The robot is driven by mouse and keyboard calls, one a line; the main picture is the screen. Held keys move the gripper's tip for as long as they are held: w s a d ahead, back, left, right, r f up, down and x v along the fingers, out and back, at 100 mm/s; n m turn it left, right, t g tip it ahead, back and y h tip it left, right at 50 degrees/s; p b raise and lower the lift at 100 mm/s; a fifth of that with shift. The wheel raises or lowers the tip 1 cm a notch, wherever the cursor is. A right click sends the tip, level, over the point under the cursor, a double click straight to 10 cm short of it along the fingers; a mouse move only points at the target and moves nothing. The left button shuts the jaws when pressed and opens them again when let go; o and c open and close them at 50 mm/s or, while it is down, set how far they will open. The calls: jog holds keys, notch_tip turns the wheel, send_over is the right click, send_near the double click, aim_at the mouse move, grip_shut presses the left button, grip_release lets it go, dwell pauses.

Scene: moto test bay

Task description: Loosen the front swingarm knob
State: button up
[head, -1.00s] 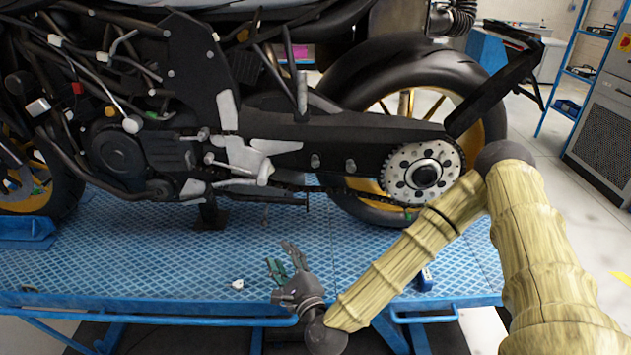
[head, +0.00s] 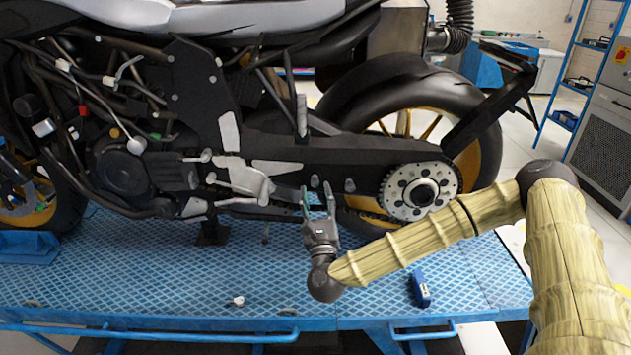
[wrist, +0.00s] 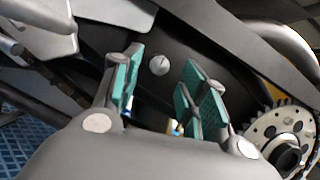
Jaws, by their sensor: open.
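The front swingarm knob (head: 315,181) is a small grey knob on the side of the black swingarm (head: 280,148). In the wrist view the knob (wrist: 160,64) shows between the fingers, with a slot-like line across its face. My gripper (head: 318,196) is open and points up at the knob from below and in front. Its green-padded fingers (wrist: 163,92) stand on either side of the knob in the wrist view, with clear space between pads and knob. I cannot tell the exact depth left between them.
A second grey knob (head: 349,185) sits just right of the first. The rear sprocket (head: 420,191) is further right. Silver footpeg parts (head: 245,182) are to the left. A blue item (head: 421,288) and a small white item (head: 236,301) lie on the blue lift table (head: 130,280).

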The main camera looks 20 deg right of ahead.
aim_at(315, 186)
jog(key=shift+p+x, duration=0.5)
jog(key=shift+x, duration=1.3)
jog(key=shift+f, duration=0.1)
grip_shut()
